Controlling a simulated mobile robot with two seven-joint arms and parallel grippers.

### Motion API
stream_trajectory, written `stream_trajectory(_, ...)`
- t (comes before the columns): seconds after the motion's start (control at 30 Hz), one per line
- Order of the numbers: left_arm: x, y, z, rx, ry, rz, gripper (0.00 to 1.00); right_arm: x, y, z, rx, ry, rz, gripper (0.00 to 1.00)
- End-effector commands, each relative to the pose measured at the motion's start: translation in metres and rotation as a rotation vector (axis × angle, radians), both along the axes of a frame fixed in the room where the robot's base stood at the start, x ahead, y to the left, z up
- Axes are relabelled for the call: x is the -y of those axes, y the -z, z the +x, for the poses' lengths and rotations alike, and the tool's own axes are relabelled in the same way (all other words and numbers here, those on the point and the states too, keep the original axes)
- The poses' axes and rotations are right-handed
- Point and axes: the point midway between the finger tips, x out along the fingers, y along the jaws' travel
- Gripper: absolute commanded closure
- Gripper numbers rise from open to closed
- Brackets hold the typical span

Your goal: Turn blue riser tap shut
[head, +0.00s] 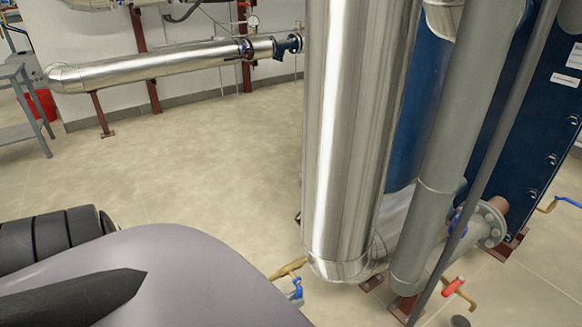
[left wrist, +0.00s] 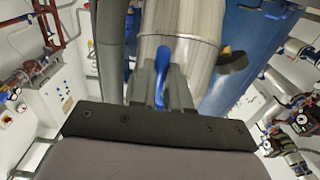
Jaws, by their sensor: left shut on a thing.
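The blue riser tap's handle shows as a small blue piece (head: 295,290) at the foot of the shiny riser pipe in the head view, beside a brass fitting (head: 289,268). My left arm covers much of the lower left there and hides its jaws. In the left wrist view, my left gripper (left wrist: 161,92) is shut on the blue handle (left wrist: 161,84), which sits between its two grey fingers. The handle's angle is hard to tell, and the tap's body is mostly hidden. My right gripper is not in view.
The shiny riser (head: 340,130) and a grey pipe (head: 440,140) stand close together. A red-handled tap (head: 453,287) and a blue-handled tap (head: 568,201) are to the right. The blue exchanger (head: 530,130) stands behind. The floor at left (head: 200,150) is clear.

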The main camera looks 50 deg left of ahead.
Motion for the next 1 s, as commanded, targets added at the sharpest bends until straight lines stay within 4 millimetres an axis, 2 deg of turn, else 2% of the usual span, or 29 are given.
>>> stream_trajectory(0.3,-0.001,-0.002,0.003,0.005,-0.002,0.0,1.0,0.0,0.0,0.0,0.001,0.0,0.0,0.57)
stream_trajectory(0.33,-0.001,-0.002,0.003,0.006,-0.002,0.0,0.74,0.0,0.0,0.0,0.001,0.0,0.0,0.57)
stream_trajectory(0.4,0.0,-0.002,0.002,0.006,-0.001,0.0,0.57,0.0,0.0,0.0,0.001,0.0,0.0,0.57)
stream_trajectory(0.73,-0.001,-0.001,-0.003,0.001,-0.001,0.0,0.57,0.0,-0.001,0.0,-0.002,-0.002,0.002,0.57)
stream_trajectory(0.87,-0.002,-0.001,-0.02,-0.001,-0.001,0.0,0.57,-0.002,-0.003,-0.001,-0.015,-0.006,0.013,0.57)
stream_trajectory(1.0,-0.004,-0.001,-0.044,0.0,-0.001,0.0,0.57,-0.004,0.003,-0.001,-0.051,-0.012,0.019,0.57)
